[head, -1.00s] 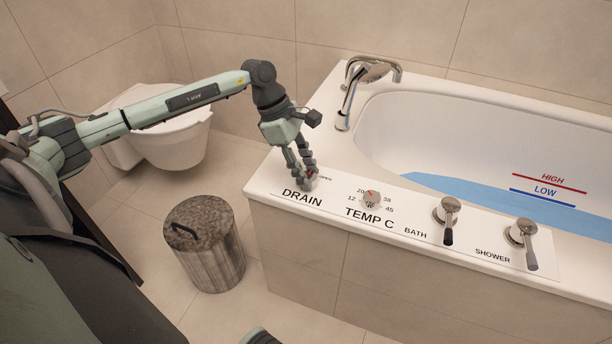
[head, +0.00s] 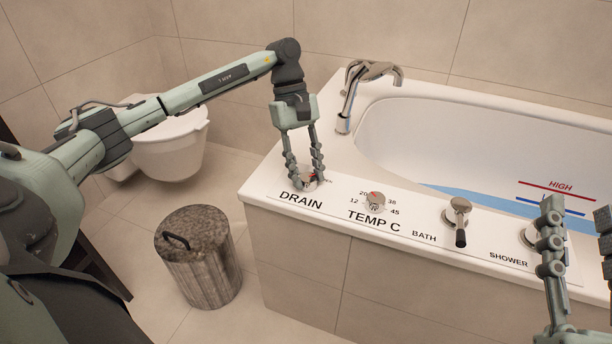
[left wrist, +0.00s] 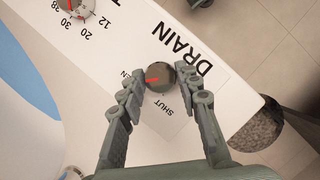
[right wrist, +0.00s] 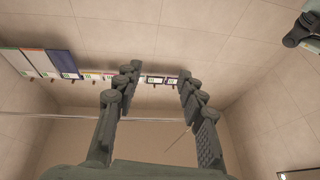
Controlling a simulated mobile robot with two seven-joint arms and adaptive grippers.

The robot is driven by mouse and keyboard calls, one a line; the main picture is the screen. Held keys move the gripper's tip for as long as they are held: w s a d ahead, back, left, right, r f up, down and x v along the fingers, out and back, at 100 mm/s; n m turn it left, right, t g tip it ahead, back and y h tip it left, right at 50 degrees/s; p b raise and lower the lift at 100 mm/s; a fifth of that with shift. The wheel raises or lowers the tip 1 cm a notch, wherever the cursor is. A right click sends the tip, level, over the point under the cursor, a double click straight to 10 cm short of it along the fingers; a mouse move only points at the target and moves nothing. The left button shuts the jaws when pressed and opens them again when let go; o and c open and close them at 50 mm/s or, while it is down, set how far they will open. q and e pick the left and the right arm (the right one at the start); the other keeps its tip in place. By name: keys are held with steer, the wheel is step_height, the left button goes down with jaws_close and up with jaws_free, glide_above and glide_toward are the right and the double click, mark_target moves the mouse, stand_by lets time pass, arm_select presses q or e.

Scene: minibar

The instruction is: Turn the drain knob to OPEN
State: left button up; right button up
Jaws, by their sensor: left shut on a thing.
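The drain knob (head: 308,180) is a small round metal knob above the word DRAIN on the tub's ledge. In the left wrist view, the knob (left wrist: 161,77) has a red mark pointing left, toward a label whose visible letters end in EN. The SHUT label lies below the knob there. My left gripper (head: 305,176) reaches down from above, with its fingers on both sides of the knob, shut on it. In the left wrist view, its fingertips (left wrist: 162,82) flank the knob. My right gripper (head: 579,232) is open and empty at the lower right; its fingers (right wrist: 158,77) stand apart.
The temperature dial (head: 374,202), bath lever (head: 458,215) and partly hidden shower lever (head: 530,235) line the ledge. A chrome faucet (head: 350,100) stands behind. The tub (head: 440,125) holds blue water (head: 480,198). A lidded bin (head: 200,262) stands on the floor, with a toilet (head: 175,150) beyond.

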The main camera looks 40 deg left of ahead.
arm_select(q)
steer(key=shift+m+b, duration=0.3)
steer(key=shift+m, duration=0.4)
arm_select(e)
steer(key=shift+s+d+r+t, duration=0.15)
steer(key=shift+d+r+t, duration=0.05)
steer(key=shift+r+t, duration=0.2)
steer(key=shift+s+d+r+t, duration=0.1)
steer(key=shift+d+r+t, duration=0.05)
steer(key=shift+r+t, duration=0.25)
arm_select(q)
steer(key=shift+y, duration=0.3)
steer(key=o, duration=1.2)
steer(key=shift+c, duration=0.2)
steer(key=v, duration=1.2)
steer(key=shift+w, duration=0.3)
steer(key=shift+s+a+f+g, duration=0.1)
steer(key=shift+g, duration=0.2)
